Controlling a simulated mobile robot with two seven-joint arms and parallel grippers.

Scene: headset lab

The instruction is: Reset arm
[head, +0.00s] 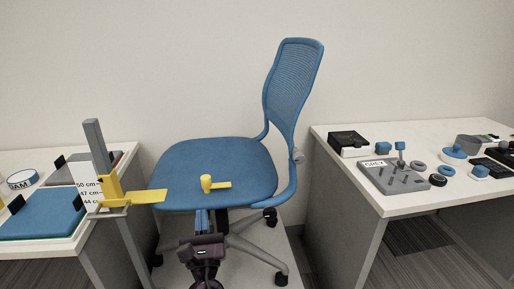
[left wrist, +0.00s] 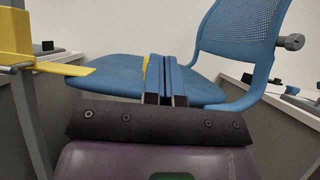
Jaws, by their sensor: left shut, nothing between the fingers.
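My left gripper (head: 203,222) is at the bottom middle of the head view, in front of the blue chair (head: 205,165). Its two fingers (left wrist: 165,78) are together in the left wrist view, with nothing between them. A yellow piece with a flat bar (head: 207,184) shows at the front of the seat, beyond my fingertips; in the left wrist view they mostly hide it. A yellow slider with a flat arm (head: 140,197) sits on a grey upright post at the left, its arm pointing right toward the seat. My right gripper is not in view.
A left table (head: 128,152) holds a blue pad (head: 45,222) and a roll of tape (head: 21,179). Height labels in cm stand by the post. A right table (head: 385,208) holds a grey peg board (head: 394,180), a black box (head: 348,141) and several small parts.

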